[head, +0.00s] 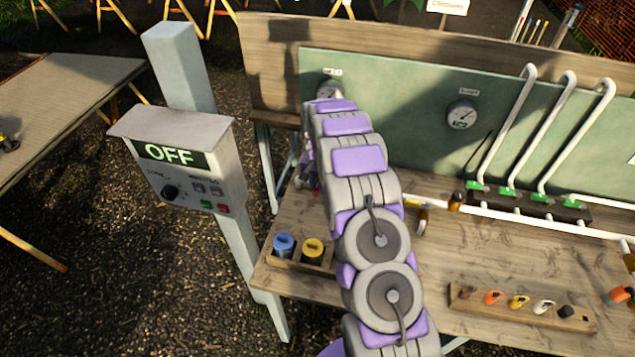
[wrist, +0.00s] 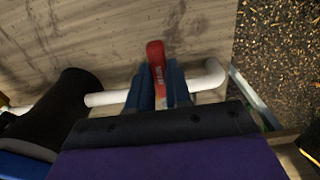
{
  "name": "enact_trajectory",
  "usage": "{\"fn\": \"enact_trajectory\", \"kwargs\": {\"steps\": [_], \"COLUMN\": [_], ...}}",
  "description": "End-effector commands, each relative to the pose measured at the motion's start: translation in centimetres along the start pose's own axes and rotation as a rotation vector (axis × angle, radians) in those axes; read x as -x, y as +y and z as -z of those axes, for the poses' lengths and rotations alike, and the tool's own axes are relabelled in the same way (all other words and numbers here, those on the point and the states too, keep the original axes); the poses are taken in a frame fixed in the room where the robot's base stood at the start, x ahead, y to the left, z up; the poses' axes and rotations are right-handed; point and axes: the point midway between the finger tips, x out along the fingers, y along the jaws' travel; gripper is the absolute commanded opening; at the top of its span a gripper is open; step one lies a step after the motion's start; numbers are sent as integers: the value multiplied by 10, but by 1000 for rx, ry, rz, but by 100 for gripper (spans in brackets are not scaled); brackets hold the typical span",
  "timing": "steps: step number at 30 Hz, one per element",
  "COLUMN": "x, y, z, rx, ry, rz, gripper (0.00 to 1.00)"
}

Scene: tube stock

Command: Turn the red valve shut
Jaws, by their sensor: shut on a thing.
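In the wrist view the red valve's handle (wrist: 156,62) stands up between the two blue fingers of my gripper (wrist: 166,90), which are shut on it. The handle's red end sticks out past the fingertips and bears pale lettering. The white pipe (wrist: 112,98) runs crosswise behind the fingers and bends at its right end. The handle looks roughly across the pipe; the valve's body is hidden by my gripper. In the head view my arm covers most of the valve, and I cannot make out its handle clearly there.
A control box (head: 178,160) reading OFF stands left of the bench. A holder with a blue-capped (head: 284,245) and a yellow-capped container (head: 313,250) sits near the front edge. Green-based white pipes (head: 510,120) rise at the back right. A wooden rack (head: 520,308) lies front right.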

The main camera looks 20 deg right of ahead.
Motion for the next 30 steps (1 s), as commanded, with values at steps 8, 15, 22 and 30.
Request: {"fn": "enact_trajectory", "kwargs": {"steps": [8,15,22,30], "x": [2,2,12,64], "y": [-1,0,0,-1], "z": [1,0,1,1], "rx": [-1,0,0,0], "ry": [5,3,4,6], "rz": [4,3,3,4], "gripper": [37,45,45,45]}}
